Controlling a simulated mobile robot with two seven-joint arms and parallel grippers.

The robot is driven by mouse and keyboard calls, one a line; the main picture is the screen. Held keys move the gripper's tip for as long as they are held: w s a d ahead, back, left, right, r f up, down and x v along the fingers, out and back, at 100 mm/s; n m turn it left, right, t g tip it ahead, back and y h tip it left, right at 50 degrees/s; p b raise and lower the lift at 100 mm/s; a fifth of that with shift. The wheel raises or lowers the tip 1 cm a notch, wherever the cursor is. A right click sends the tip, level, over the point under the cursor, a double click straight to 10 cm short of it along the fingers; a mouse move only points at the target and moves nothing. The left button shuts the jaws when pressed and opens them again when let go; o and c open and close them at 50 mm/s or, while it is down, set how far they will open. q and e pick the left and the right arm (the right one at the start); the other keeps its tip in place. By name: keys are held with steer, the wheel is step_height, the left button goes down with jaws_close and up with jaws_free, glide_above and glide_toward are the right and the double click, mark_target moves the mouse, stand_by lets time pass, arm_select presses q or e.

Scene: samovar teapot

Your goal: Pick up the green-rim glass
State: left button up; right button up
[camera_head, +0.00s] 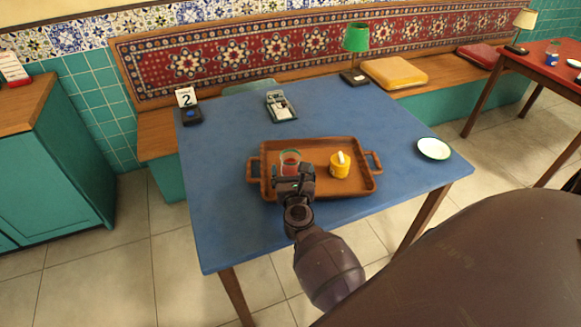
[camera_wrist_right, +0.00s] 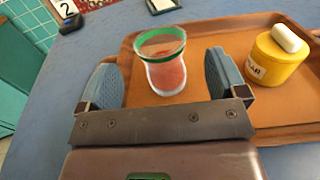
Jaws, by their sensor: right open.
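The green-rim glass (camera_head: 290,158) stands upright on the brown wooden tray (camera_head: 326,142), near the tray's left side. In the right wrist view the glass (camera_wrist_right: 163,65) is clear with a green band at the rim and a reddish lower part. My right gripper (camera_head: 294,172) is over the tray in front of the glass and partly hides it in the head view. In the wrist view my right gripper (camera_wrist_right: 164,82) is open, with one finger on each side of the glass and a visible gap to each. My left gripper is not in view.
A yellow pot (camera_head: 340,169) with a white piece on top stands right of the glass on the tray. A white-green plate (camera_head: 434,149), a number 2 sign (camera_head: 186,98), a dark device (camera_head: 281,106) and a green lamp (camera_head: 356,40) are farther off. The blue table (camera_head: 222,215) is clear at front left.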

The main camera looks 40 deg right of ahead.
mark_target(291, 164)
steer(key=shift+x, duration=3)
steer(key=c, duration=1.1)
steer(key=shift+r, duration=0.15)
